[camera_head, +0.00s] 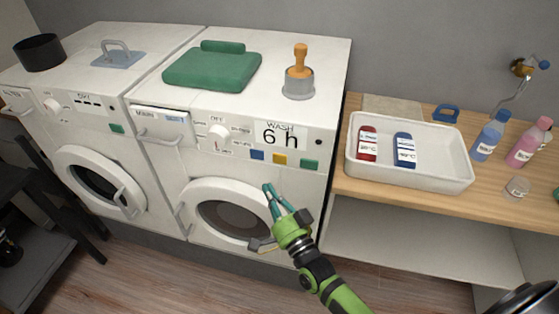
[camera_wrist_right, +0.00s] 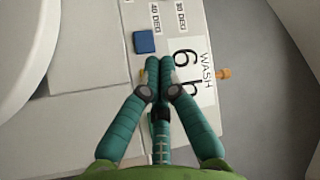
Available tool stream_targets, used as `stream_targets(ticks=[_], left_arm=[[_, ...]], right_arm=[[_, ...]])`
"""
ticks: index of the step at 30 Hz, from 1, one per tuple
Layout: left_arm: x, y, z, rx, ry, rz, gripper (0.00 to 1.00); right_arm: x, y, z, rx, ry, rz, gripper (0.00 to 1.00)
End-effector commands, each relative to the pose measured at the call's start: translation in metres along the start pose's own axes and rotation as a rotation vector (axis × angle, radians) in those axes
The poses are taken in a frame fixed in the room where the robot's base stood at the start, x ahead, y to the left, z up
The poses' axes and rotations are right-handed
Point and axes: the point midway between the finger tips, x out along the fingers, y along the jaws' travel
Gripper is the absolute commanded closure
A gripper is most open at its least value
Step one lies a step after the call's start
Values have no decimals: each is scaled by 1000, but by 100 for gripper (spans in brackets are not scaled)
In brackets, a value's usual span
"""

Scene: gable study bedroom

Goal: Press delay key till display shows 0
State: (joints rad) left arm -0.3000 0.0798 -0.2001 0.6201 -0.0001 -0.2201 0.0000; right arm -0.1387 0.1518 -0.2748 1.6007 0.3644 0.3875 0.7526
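The right washing machine's panel (camera_head: 226,136) has a white display (camera_head: 280,135) reading "WASH 6 h". The display also shows in the right wrist view (camera_wrist_right: 192,82). Under it sit a blue key (camera_head: 257,155), a yellow key (camera_head: 280,159) and a green key (camera_head: 309,165). I cannot read which is the delay key. My right gripper (camera_head: 269,189) has its fingertips together, in front of the machine and below the keys in the head view. In the right wrist view, the fingertips (camera_wrist_right: 159,62) partly cover the yellow key, near the blue key (camera_wrist_right: 144,42); contact cannot be told. My left gripper is out of view.
A white tray (camera_head: 415,178) and bottles (camera_head: 489,138) occupy the wooden shelf at right.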

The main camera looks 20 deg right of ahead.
Motion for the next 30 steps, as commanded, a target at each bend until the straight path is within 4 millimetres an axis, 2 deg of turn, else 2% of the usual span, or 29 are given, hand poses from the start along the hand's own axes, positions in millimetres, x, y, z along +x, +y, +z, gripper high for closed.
stream_targets(ticks=[6,15,30], left_arm=[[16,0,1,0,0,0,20],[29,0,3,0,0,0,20],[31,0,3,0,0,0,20]], right_arm=[[22,20,-15,-4,1,-1,100],[45,36,-33,-2,0,1,100],[51,38,-38,0,0,2,100]])
